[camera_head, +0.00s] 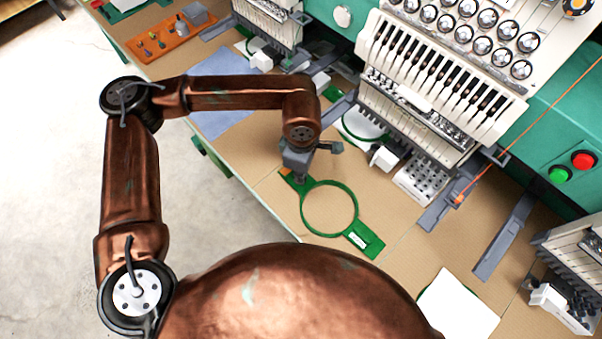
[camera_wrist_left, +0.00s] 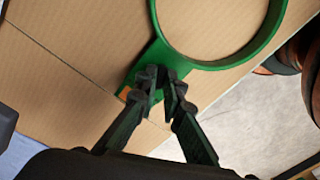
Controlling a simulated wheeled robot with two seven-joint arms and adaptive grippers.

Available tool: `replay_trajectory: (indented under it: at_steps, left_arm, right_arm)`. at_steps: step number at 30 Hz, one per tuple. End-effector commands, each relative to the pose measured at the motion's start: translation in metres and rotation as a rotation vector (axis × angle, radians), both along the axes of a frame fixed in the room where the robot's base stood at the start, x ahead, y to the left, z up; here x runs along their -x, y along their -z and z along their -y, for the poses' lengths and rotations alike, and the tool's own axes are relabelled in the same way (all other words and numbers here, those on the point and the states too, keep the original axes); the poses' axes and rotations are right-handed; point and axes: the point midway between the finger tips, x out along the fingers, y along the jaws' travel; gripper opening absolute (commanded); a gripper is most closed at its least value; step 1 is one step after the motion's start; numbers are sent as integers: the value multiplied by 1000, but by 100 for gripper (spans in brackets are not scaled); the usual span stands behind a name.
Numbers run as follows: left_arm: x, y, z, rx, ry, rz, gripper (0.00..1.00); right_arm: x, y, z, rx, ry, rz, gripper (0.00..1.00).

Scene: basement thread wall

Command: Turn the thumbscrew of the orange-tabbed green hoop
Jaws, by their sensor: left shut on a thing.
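The green hoop (camera_head: 356,208) lies flat on the tan table, a round ring with a flat tab at each end. Its upper-left tab has an orange patch (camera_head: 287,171), which also shows in the left wrist view (camera_wrist_left: 125,93). The opposite tab carries a white label (camera_head: 358,240). My left gripper (camera_head: 300,179) points down over the orange-marked tab. In the left wrist view its fingertips (camera_wrist_left: 165,82) are closed together at that tab, beside the ring (camera_wrist_left: 200,64). The thumbscrew is hidden between the fingers. My right gripper is not in view.
Embroidery machines (camera_head: 440,85) stand behind and right of the hoop. A grey bracket (camera_head: 503,235) juts over the table. Another hoop with white cloth (camera_head: 362,125) sits under the middle machine. An orange tray (camera_head: 172,40) and blue cloth (camera_head: 222,118) lie further left. Table around the hoop is clear.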

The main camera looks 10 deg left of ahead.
Motion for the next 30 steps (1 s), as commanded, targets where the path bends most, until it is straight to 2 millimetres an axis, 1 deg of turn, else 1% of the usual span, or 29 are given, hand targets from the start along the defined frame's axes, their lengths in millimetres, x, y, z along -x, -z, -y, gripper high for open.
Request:
replay_trajectory:
  at_steps: [30]
  left_arm:
    - [0,-2,0,0,-965,-1,0]
  right_arm:
    - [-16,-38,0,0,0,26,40]
